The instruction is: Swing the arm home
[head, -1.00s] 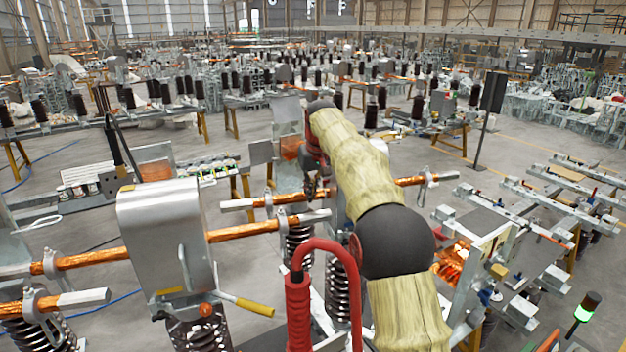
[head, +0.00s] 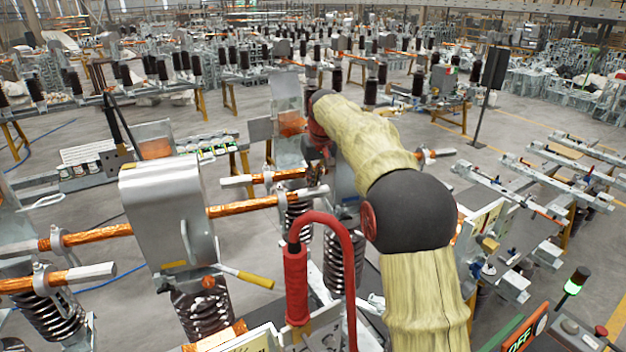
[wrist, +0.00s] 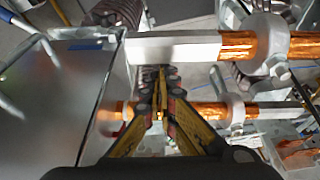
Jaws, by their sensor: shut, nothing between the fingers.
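My arm, in a pale yellow sleeve with black joints, reaches forward from the lower right in the head view. My gripper (head: 318,178) is at its far end, partly hidden behind the arm and small there. In the wrist view my gripper (wrist: 161,82) points away from the camera with its fingers together and nothing between them. Its tips appear close to the silver end of a copper bar (wrist: 236,46); I cannot tell whether they touch.
A grey metal housing (head: 165,215) with a yellow-handled lever (head: 245,276) stands left of my arm. A red hooked pipe (head: 297,270) rises in front. Copper bars (head: 240,209) cross on ribbed insulators. A green-lit lamp (head: 573,285) stands at lower right. Open floor shows at right.

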